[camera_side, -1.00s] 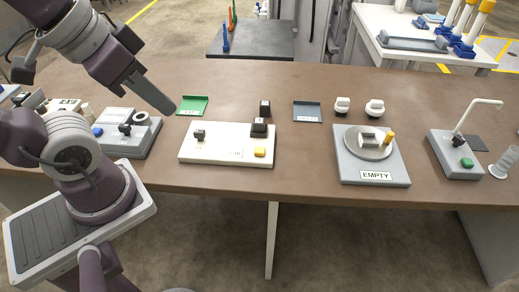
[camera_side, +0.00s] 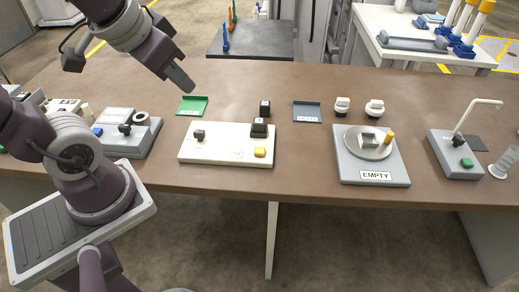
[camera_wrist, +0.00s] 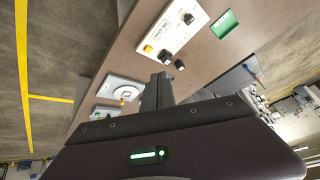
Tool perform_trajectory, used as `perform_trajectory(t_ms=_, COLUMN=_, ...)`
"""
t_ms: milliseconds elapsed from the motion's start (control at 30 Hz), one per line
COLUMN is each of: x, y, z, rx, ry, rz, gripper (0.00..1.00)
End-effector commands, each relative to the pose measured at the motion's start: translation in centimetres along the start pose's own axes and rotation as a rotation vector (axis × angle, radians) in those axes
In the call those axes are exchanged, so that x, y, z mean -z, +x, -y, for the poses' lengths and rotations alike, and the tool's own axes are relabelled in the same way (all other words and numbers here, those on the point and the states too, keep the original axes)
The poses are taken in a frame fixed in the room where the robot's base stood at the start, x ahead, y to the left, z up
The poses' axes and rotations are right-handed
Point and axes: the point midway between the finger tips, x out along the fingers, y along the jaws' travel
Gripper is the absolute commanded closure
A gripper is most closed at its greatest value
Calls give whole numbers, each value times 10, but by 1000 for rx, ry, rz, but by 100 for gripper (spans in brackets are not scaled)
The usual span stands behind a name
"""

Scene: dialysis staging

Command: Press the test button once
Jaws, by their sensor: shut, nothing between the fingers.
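A white panel (camera_side: 222,151) lies on the brown table and carries a yellow button (camera_side: 260,152), a small dark knob (camera_side: 198,135) and a black block (camera_side: 259,128). I cannot read a label that says which button is the test button. A green button (camera_side: 466,162) sits on a grey base at the right, and a blue one (camera_side: 98,132) on a grey unit at the left. My gripper (camera_side: 187,85) is shut and empty, raised above the table up and left of the white panel. In the wrist view the fingers (camera_wrist: 157,90) appear below the panel (camera_wrist: 176,27) and its yellow button (camera_wrist: 148,49).
A green tray (camera_side: 193,105) and a grey-blue tray (camera_side: 307,111) lie towards the back. A grey plate labelled EMPTY (camera_side: 346,170) holds a round disc. Two white-and-black knobs stand behind it.

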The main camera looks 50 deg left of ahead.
Motion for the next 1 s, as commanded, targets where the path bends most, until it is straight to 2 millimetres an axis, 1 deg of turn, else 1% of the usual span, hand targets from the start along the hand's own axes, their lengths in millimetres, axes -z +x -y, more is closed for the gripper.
perform_trajectory(t_ms=33, x=15, y=18, z=10, rx=44, ry=-9, rz=-2, gripper=100)
perform_trajectory(t_ms=67, x=24, y=28, z=16, rx=65, ry=-11, rz=-10, gripper=100)
perform_trajectory(t_ms=100, x=36, y=42, z=23, rx=87, ry=-14, rz=-23, gripper=100)
perform_trajectory(t_ms=167, x=53, y=66, z=31, rx=101, ry=-14, rz=-42, gripper=100)
perform_trajectory(t_ms=200, x=63, y=83, z=35, rx=97, ry=-14, rz=-54, gripper=100)
perform_trajectory(t_ms=267, x=74, y=111, z=38, rx=72, ry=-15, rz=-67, gripper=100)
perform_trajectory(t_ms=300, x=80, y=130, z=38, rx=41, ry=-20, rz=-75, gripper=100)
perform_trajectory(t_ms=333, x=83, y=145, z=36, rx=9, ry=-26, rz=-80, gripper=100)
perform_trajectory(t_ms=400, x=86, y=178, z=30, rx=-88, ry=-53, rz=-86, gripper=100)
perform_trajectory(t_ms=500, x=82, y=216, z=12, rx=-265, ry=-115, rz=-85, gripper=100)
perform_trajectory(t_ms=600, x=74, y=236, z=-6, rx=-430, ry=-190, rz=-78, gripper=100)
perform_trajectory(t_ms=700, x=69, y=244, z=-19, rx=-546, ry=-247, rz=-71, gripper=100)
perform_trajectory(t_ms=833, x=66, y=246, z=-26, rx=-611, ry=-277, rz=-68, gripper=100)
perform_trajectory(t_ms=1000, x=66, y=245, z=-27, rx=-614, ry=-277, rz=-68, gripper=100)
